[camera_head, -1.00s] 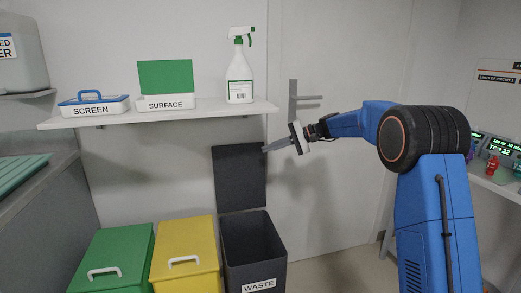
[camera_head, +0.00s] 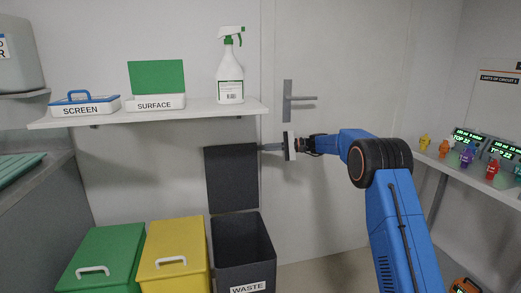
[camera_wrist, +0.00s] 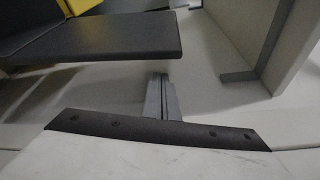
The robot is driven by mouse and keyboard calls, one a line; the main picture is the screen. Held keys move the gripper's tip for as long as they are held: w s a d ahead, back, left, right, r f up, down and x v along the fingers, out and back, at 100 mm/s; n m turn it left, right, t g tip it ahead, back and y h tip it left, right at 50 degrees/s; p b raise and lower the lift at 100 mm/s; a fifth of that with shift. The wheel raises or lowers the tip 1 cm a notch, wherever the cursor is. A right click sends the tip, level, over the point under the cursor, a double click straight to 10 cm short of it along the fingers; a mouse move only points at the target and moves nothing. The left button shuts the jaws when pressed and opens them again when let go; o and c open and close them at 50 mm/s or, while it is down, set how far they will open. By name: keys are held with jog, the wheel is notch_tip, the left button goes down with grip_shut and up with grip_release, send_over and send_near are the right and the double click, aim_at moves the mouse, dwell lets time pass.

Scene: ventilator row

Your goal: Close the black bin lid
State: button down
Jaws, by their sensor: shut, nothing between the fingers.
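The black bin (camera_head: 246,250), labelled WASTE, stands open on the floor to the right of the yellow bin. Its black lid (camera_head: 231,180) stands upright at the back of the bin, against the wall. My gripper (camera_head: 265,147) is at the right side of the lid's upper edge, its fingers pointing left. In the wrist view the fingers (camera_wrist: 163,98) are shut together and empty, and the dark lid (camera_wrist: 110,38) lies just beyond them. I cannot tell whether the fingertips touch the lid.
A yellow bin (camera_head: 172,258) and a green bin (camera_head: 103,262) stand shut to the left. A shelf (camera_head: 200,112) with a spray bottle (camera_head: 230,72) is above the lid. A door handle (camera_head: 290,98) is above my gripper. A side shelf (camera_head: 462,170) with coloured items is at right.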

aim_at(245, 149)
jog(key=a, duration=0.5)
jog(key=a+f, duration=0.1)
jog(key=a, duration=0.2)
jog(key=shift+r, duration=0.1)
